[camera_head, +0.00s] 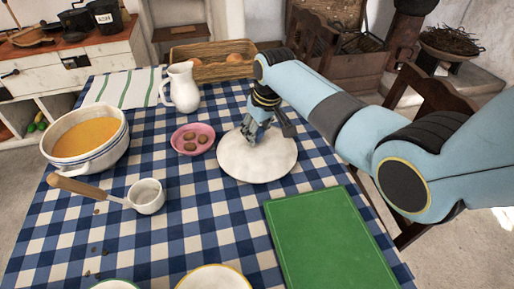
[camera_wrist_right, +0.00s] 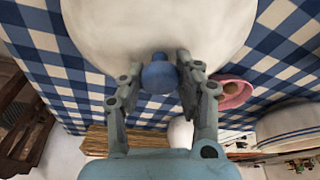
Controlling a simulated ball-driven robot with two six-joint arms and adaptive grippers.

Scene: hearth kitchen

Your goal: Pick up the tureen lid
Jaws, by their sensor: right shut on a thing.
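The tureen lid (camera_head: 258,162) is a round white lid on the checked tablecloth, right of the pink dish. In the right wrist view the lid (camera_wrist_right: 155,30) fills the top, with a blue knob (camera_wrist_right: 159,74) between the fingers. My right gripper (camera_head: 252,138) is over the lid's middle, shut on the knob; the wrist view also shows its fingertips (camera_wrist_right: 160,72). I cannot tell whether the lid touches the cloth. The tureen (camera_head: 85,138), white with orange soup in it, stands open at the table's left. My left gripper is not in view.
A pink dish (camera_head: 193,139) with small brown pieces is close left of the lid. A white jug (camera_head: 182,87) and a wicker basket (camera_head: 210,62) stand behind. A ladle (camera_head: 145,196) and a green board (camera_head: 325,240) lie nearer. Bare cloth separates tureen and dish.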

